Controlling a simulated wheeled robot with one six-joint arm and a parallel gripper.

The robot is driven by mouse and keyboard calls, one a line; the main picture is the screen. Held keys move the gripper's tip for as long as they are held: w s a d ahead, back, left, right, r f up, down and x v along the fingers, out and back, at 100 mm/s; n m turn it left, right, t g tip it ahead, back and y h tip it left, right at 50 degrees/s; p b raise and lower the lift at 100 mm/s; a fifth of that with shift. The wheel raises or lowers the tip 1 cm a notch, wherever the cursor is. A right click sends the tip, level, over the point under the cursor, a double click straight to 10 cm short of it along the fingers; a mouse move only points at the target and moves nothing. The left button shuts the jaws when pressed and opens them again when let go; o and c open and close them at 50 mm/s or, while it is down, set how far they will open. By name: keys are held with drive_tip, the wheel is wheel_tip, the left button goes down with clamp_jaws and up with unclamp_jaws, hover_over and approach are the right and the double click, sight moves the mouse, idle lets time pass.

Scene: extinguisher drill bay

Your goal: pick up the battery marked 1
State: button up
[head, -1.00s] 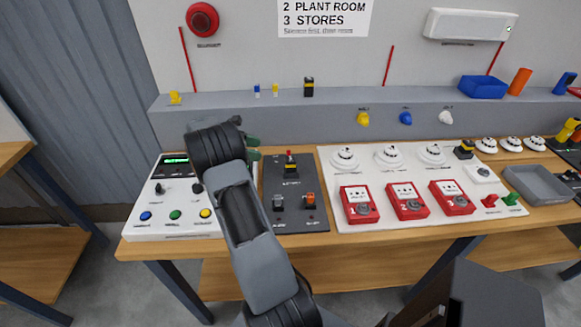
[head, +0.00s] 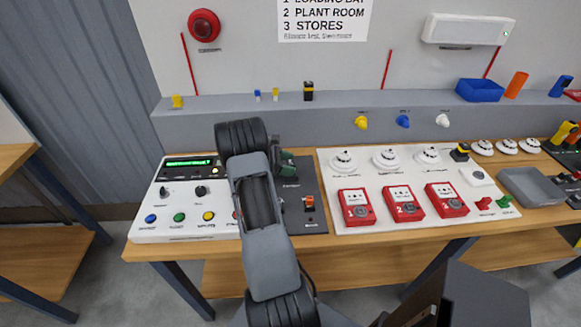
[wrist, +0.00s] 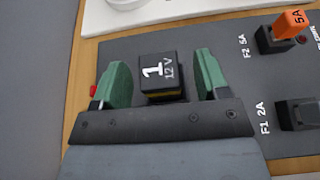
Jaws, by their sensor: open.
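The battery marked 1 (wrist: 160,72) is a black block with a white "1" and "12 V" on its top and a yellow band low on its side. It sits on the dark panel (wrist: 215,52). In the wrist view my gripper (wrist: 162,78) is open, with one green finger on each side of the battery and a visible gap at both. In the head view my gripper (head: 283,163) is over the dark panel, and my arm hides the battery there.
Orange (wrist: 290,24) and black (wrist: 298,114) fuses stand right of the battery. A red part (wrist: 93,90) is partly behind the left finger. The white console (head: 180,225) lies left, the white detector board (head: 330,215) right. Another black-and-yellow block (head: 308,92) stands on the ledge.

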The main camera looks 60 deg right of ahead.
drive_tip(key=shift+x, duration=0.95)
drive_tip(key=shift+c, duration=0.5)
drive_tip(key=c, duration=1)
drive_tip(key=shift+c, duration=0.4)
drive_tip(key=shift+r, duration=0.1)
